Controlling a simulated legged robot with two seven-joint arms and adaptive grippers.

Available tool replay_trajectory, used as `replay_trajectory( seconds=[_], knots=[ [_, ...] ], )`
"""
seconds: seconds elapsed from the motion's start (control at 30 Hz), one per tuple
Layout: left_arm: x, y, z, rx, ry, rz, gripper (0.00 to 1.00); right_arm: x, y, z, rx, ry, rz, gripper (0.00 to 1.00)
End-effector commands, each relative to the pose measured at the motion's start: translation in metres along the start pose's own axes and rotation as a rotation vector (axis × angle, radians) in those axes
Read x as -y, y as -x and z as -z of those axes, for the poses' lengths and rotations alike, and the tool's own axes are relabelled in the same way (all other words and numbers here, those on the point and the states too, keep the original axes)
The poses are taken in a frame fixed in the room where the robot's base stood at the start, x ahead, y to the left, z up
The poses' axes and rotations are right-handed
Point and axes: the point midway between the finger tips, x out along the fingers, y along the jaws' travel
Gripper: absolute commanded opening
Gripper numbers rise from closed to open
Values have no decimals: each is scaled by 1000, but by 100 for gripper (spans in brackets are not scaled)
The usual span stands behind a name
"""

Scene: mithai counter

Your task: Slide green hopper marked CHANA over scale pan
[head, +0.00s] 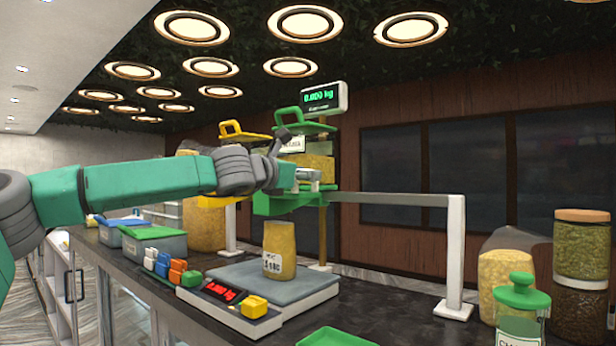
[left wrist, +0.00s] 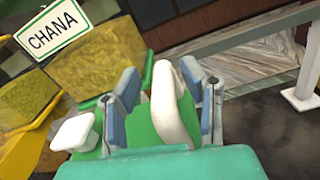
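The green hopper marked CHANA (head: 318,165) hangs on the rail, with a green lid, yellow contents and green base. Its label (left wrist: 52,30) is clear in the left wrist view. The scale pan (head: 316,285) is grey and bears a yellow-filled bag (head: 279,250); the hopper is higher and slightly right of the bag in the picture. My left gripper (head: 288,160) is at the hopper's near side. In the left wrist view its fingers (left wrist: 165,105) are apart, either side of a white-and-green handle (left wrist: 168,100); firm contact is unclear. My right gripper is not in view.
The white rail (head: 400,200) ends in a post (head: 456,255) at right. A yellow-lidded hopper (head: 242,130) is left of the green one. Lidded tubs (head: 152,233), coloured weights (head: 170,268) and a green tray (head: 333,338) lie on the counter. Jars (head: 520,315) stand at right.

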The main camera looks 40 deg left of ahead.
Motion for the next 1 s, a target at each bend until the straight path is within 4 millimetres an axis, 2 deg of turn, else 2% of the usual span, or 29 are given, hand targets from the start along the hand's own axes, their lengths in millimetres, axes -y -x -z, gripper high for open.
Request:
replay_trajectory(
  seconds=[0.17, 0.4, 0.5, 0.7, 1.0],
  knots=[
    [0, 26, -1, 3, 1, 1, 37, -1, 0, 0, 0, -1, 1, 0],
    [-2, 77, 1, 3, 4, 1, 37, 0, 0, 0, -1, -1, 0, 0],
    [-3, 92, 3, 2, 5, 1, 37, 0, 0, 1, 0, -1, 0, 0],
    [-3, 108, 4, -2, 3, 0, 37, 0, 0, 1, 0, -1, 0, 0],
    [-1, 110, 4, -3, 0, 1, 37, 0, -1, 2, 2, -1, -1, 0]
  ],
)
